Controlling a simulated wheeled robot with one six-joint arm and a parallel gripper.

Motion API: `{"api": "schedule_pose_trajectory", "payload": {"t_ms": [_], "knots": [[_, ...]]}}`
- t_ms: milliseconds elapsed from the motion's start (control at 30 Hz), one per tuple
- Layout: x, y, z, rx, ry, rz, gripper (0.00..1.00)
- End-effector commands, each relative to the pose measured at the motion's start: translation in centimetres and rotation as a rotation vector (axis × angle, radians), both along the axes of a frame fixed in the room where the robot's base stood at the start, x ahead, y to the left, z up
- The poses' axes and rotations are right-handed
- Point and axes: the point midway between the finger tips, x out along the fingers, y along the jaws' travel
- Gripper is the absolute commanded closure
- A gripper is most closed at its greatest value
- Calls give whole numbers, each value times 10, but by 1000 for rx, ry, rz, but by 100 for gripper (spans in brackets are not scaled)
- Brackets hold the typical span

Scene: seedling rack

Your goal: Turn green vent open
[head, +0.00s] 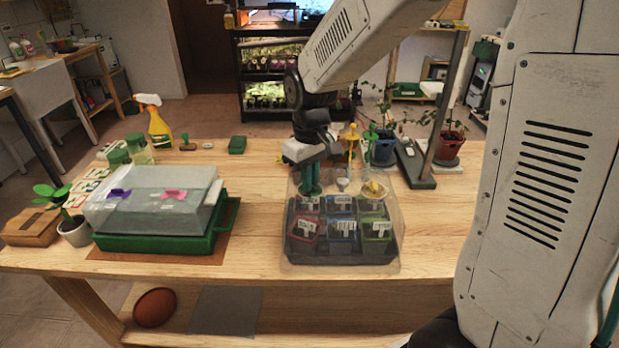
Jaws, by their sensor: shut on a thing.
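A clear-walled tray (292,252) stands in the middle of the table with several small labelled pots in it. Along its back edge are a green piece, which looks like the green vent (311,183), a whitish piece (342,181) and a yellow piece (374,188). My gripper (310,172) points down at the back left of this tray and is shut on the green piece. The fingers hide part of it, and I cannot tell how far the vent is turned.
A clear dome (150,205) with purple and pink pieces on it sits on a green tray (155,243) at the left. A yellow spray bottle (158,122), a blue pot (384,152) and a stand (415,165) are behind. The front right of the table is clear.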

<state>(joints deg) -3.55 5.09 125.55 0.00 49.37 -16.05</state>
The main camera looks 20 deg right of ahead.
Motion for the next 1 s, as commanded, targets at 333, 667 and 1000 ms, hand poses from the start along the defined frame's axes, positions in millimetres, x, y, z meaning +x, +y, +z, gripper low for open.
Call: {"api": "schedule_pose_trajectory", "payload": {"t_ms": [333, 667, 1000], "knots": [[0, 0, 0, 0, 0, 328, 100], [0, 0, 0, 0, 0, 605, 100], [0, 0, 0, 0, 0, 775, 100]]}}
